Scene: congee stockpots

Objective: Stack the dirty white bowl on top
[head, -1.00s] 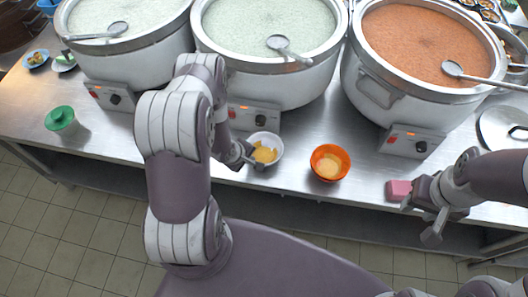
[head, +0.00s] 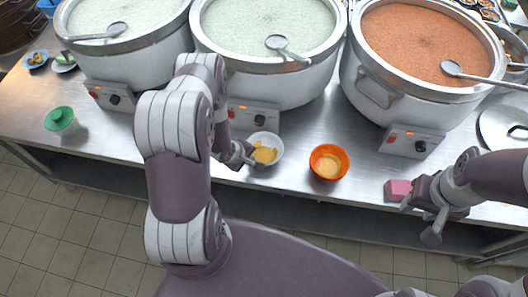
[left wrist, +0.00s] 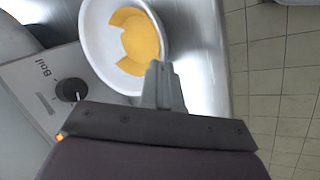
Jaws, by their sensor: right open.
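The dirty white bowl (head: 277,141), with a yellow residue inside, stands upright at the front of the counter before the middle pot. It also shows in the left wrist view (left wrist: 89,38). An orange bowl (head: 343,172) with pale yellow residue stands to its right, apart from it. My left gripper (head: 252,161) is at the white bowl's near left rim. In the left wrist view its fingers (left wrist: 161,80) are close together at the rim and look shut on it. My right gripper (head: 433,222) is open and empty at the counter's front edge, right of the orange bowl.
Three large pots stand along the back: two pale congee (head: 265,22) and one reddish (head: 420,40). A pink sponge (head: 397,189) lies beside my right gripper. A green-lidded container (head: 59,118) stands at the left. The steel counter is clear between the orange bowl and sponge.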

